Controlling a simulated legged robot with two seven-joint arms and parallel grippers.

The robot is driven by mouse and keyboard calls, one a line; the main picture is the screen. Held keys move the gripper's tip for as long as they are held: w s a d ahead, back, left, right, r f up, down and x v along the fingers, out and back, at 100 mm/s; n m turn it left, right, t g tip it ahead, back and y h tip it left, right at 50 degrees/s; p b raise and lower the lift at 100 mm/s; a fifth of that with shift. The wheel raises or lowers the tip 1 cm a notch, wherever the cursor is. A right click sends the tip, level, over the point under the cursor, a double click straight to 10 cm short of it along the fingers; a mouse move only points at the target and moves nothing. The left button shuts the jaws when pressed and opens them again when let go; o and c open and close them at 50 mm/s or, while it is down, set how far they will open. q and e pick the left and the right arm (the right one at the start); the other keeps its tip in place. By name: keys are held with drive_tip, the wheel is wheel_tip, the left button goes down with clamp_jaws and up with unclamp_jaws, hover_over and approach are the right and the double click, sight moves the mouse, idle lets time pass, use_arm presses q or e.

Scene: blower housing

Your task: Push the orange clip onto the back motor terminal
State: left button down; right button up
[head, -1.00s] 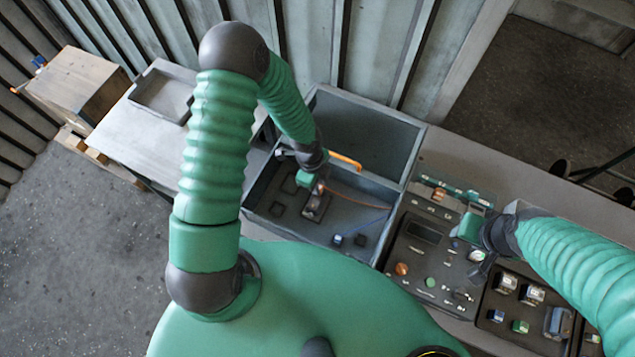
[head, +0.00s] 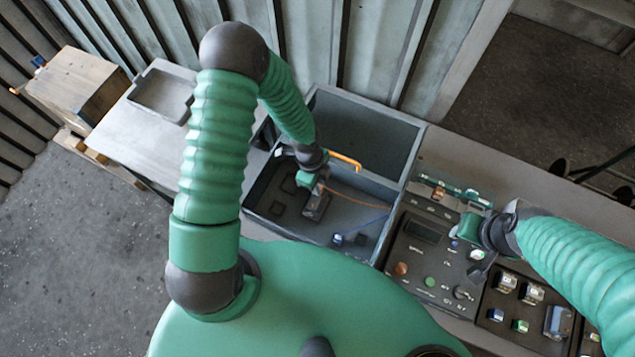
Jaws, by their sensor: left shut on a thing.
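The blower housing (head: 372,252) is an open dark grey box on the bench. Inside it an orange wire (head: 352,192) runs from my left gripper toward the right wall. A blue wire (head: 368,227) ends in a blue and white clip (head: 338,239) near the front. My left gripper (head: 316,200) is inside the box, shut at the end of the orange wire; the orange clip itself is hidden by the fingers. The back motor terminal is too small or covered to make out. My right gripper (head: 466,240) hangs over the control panel; its fingers do not show clearly.
An orange handle-like bar (head: 345,161) lies by the box's inner back edge, close to my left wrist. Right of the box is a panel (head: 415,262) with knobs and buttons, then a tray (head: 503,337) of small connectors. A wooden crate (head: 78,85) stands far left.

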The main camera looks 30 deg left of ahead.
use_arm(q)
drive_tip(key=shift+f+b, duration=0.55)
drive_tip(key=shift+f, duration=0.2)
drive_tip(key=c, duration=1.2)
unclamp_jaws()
wheel_tip(320, 180, up, 17)
drive_tip(key=a, duration=0.2)
drive_tip(key=shift+f, duration=0.15)
drive_tip(key=shift+w, duration=0.1)
